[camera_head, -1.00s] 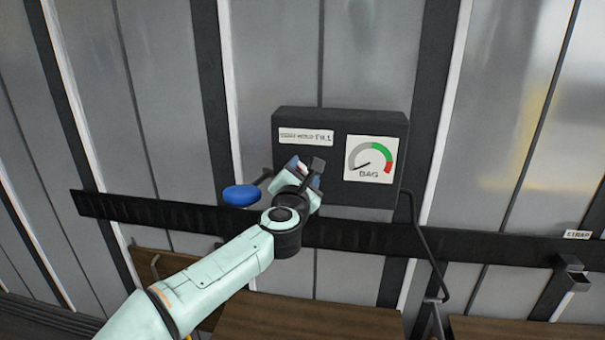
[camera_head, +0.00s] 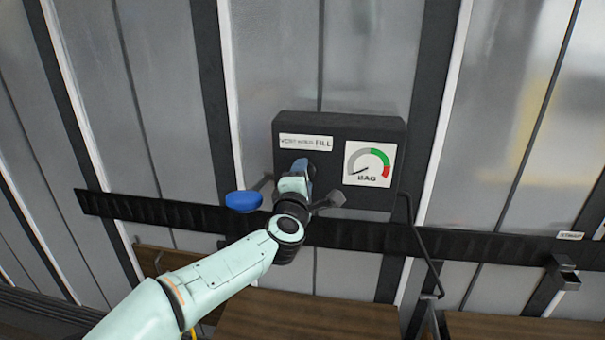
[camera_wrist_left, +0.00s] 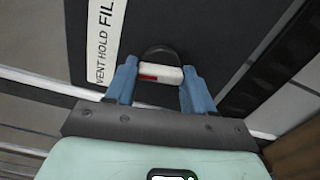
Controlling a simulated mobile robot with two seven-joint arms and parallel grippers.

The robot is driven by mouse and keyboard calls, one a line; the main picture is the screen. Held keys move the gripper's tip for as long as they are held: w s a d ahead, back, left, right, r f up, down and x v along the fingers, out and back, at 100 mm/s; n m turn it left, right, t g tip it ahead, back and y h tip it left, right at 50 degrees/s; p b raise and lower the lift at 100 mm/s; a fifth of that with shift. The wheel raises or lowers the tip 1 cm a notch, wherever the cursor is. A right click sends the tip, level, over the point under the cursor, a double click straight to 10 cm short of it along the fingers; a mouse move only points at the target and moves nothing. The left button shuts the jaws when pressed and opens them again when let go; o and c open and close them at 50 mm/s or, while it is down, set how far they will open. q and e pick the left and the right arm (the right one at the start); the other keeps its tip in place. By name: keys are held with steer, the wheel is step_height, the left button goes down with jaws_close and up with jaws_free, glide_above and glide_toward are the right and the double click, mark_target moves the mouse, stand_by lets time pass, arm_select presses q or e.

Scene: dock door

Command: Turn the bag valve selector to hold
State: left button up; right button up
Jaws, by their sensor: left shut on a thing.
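The bag valve box (camera_head: 340,130) is dark and fixed to the wall, with a white VENT HOLD FILL label (camera_head: 306,143) at its upper left. The label also shows in the left wrist view (camera_wrist_left: 105,40). My left gripper (camera_head: 300,167) is at the box front, just below the label. In the left wrist view the blue fingers (camera_wrist_left: 158,82) are shut on the selector (camera_wrist_left: 160,73), a white bar with a red mark in front of a dark round base. In the head view the gripper hides the selector. Which word it points to I cannot tell. My right gripper is not in view.
A BAG gauge (camera_head: 370,164) is right of my gripper, its needle at the lower left. A blue oval knob (camera_head: 243,201) is close to the left of my wrist. A black rail (camera_head: 430,241) crosses the wall below. A bent dark pipe (camera_head: 424,248) runs down from the box.

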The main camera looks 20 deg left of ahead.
arm_select(q)
steer(key=shift+m, duration=0.8)
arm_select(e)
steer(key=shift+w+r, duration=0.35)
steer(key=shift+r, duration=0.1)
arm_select(q)
steer(key=o, duration=1)
steer(key=shift+o, duration=0.2)
steer(key=b+v, duration=0.2)
steer(key=v, duration=1.1)
steer(key=shift+s, duration=0.2)
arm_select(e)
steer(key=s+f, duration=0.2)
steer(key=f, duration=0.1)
arm_select(q)
steer(key=shift+d, duration=0.1)
steer(key=shift+f, duration=0.1)
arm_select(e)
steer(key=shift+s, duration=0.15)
